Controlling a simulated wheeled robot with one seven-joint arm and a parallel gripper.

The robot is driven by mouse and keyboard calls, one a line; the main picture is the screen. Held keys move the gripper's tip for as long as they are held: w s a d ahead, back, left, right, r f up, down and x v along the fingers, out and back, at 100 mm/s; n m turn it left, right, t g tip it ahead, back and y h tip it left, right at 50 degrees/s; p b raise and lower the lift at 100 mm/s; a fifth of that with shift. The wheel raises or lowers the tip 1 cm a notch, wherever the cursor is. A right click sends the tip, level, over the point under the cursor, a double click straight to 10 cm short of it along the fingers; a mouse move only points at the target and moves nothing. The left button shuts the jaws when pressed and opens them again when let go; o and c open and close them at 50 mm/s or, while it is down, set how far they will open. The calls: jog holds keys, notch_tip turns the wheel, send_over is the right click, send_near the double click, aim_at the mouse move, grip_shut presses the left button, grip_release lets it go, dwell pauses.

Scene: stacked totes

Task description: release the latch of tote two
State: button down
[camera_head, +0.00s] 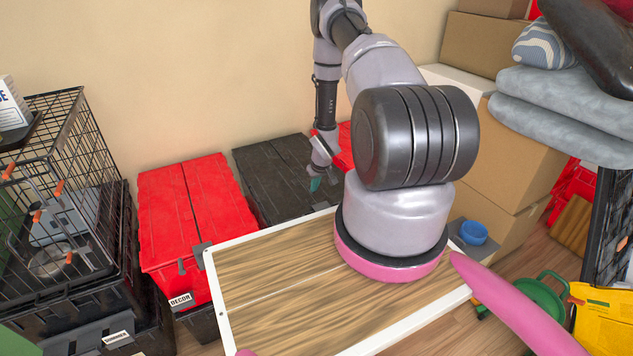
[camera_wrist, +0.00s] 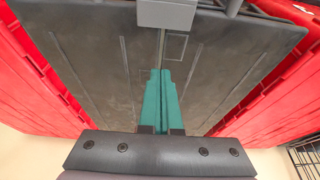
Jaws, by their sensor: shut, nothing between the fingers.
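A dark grey tote (camera_head: 265,165) with a two-part lid stands by the wall between red totes. No number shows on it, so I cannot tell if it is tote two. Its lid (camera_wrist: 100,70) fills most of the wrist view. A light grey latch (camera_wrist: 168,13) sits at the lid's edge, top centre of that view. My gripper (camera_head: 315,184) is over this lid, pointing down. In the wrist view its teal fingers (camera_wrist: 161,72) are together and empty, along the lid seam and apart from the latch in the picture. The gap to the lid is unclear.
A red tote (camera_head: 185,215) labelled DECOR, with a grey latch (camera_head: 202,252) at its front, stands left of the dark tote. Another red tote (camera_head: 346,143) is partly hidden behind my arm. A wire cage (camera_head: 85,130) stands at left; cardboard boxes (camera_head: 520,150) stand at right.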

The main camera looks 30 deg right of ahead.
jog(key=f, duration=0.1)
jog(key=s+f, duration=0.1)
jog(key=f, duration=0.1)
jog(key=shift+f, duration=0.15)
jog(key=shift+s, duration=0.9)
jog(key=shift+d, duration=0.1)
